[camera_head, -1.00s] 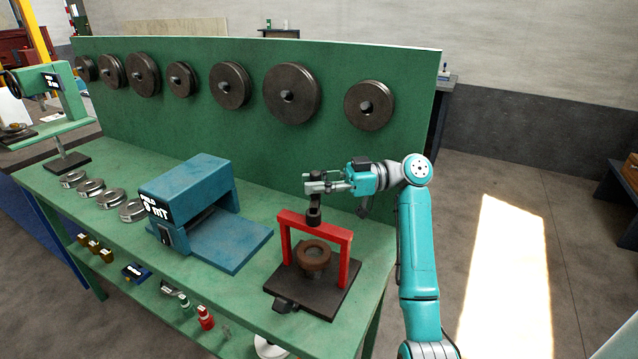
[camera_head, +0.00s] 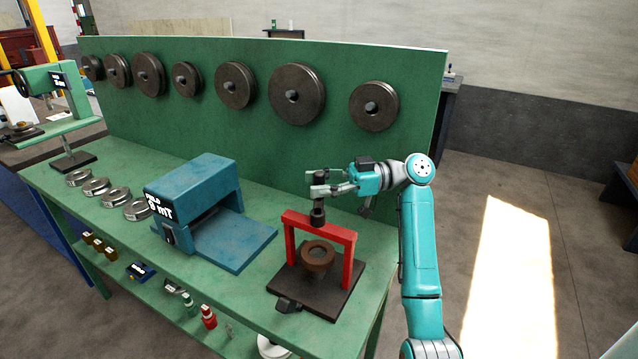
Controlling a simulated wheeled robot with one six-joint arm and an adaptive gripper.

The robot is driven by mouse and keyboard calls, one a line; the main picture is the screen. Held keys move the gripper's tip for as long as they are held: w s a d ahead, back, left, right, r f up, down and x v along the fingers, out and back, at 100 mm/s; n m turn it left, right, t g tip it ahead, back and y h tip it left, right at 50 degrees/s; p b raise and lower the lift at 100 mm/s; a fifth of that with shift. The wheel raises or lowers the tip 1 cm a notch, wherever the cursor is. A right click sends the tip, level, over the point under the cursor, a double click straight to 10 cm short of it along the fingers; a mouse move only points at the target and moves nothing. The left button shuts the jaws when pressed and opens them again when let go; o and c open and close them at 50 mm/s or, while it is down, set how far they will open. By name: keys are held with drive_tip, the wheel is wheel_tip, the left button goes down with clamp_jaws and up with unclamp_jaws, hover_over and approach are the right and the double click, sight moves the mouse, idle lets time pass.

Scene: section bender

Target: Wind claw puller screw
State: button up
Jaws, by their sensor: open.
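The claw puller is a red frame (camera_head: 348,245) standing on a dark base plate (camera_head: 335,300), with a brown ring-shaped part (camera_head: 318,256) between its legs. Its dark screw (camera_head: 318,212) rises upright above the red crossbar. My gripper (camera_head: 322,190) comes from the right at the height of the screw's upper part. Its fingers are open and lie close to the screw; I cannot tell whether they touch it. The fingers partly cover the screw's upper part.
A blue press-like box (camera_head: 195,190) stands left of the puller on the green bench (camera_head: 120,240). Several metal rings (camera_head: 95,187) lie further left. A green panel (camera_head: 240,135) with several dark wheels stands behind. A lower shelf holds small items.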

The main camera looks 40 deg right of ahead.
drive_tip(key=v, duration=1.2)
drive_tip(key=shift+c, duration=0.2)
